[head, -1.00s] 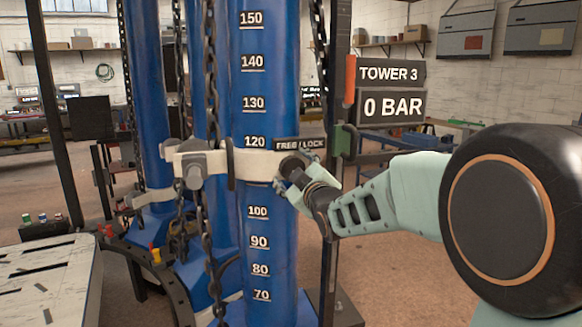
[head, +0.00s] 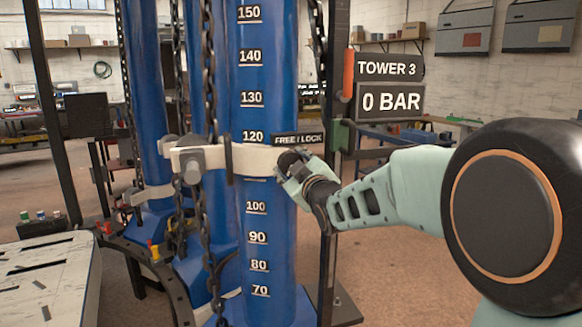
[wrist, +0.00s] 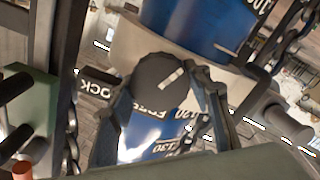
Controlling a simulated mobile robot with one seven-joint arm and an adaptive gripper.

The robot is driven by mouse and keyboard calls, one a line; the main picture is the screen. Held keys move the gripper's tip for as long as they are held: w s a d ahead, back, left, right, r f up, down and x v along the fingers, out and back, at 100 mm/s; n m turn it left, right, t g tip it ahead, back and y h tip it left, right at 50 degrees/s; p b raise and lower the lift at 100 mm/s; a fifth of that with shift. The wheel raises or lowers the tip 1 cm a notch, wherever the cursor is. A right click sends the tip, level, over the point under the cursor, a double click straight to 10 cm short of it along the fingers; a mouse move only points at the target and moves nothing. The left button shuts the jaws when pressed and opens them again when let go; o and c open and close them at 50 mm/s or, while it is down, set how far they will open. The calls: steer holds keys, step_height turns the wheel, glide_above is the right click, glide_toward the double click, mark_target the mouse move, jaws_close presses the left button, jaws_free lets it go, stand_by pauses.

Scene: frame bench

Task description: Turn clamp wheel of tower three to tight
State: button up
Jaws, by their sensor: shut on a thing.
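The clamp wheel of tower three is a dark round knob (head: 288,158) on the pale clamp band (head: 262,160) around the blue column, just under the FREE / LOCK label (head: 298,139). In the wrist view the wheel (wrist: 160,84) shows a white mark on its face, pointing to the upper right in that picture. My gripper (head: 291,170) reaches it from the right and is shut on it; in the wrist view one finger lies on each side of it. Part of the label shows to its left. The signs read TOWER 3 (head: 388,66) and 0 BAR (head: 390,102).
Chains (head: 210,90) hang just left of the column (head: 265,100). A dark upright post (head: 336,80) with a green bracket (head: 340,136) and a red-orange handle (head: 348,73) stands close to the right. A pale worktable (head: 50,270) is at lower left.

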steer(key=m+b, duration=0.2)
steer(key=m, duration=0.5)
steer(key=shift+m, duration=0.4)
steer(key=m, duration=0.4)
steer(key=shift+d+r+m, duration=0.1)
steer(key=shift+m, duration=0.2)
steer(key=m, duration=0.3)
steer(key=shift+m+p, duration=0.3)
steer(key=m+p, duration=0.1)
steer(key=m, duration=0.3)
steer(key=m+p, duration=0.1)
steer(key=m, duration=0.3)
steer(key=m+p, duration=0.2)
steer(key=m, duration=0.5)
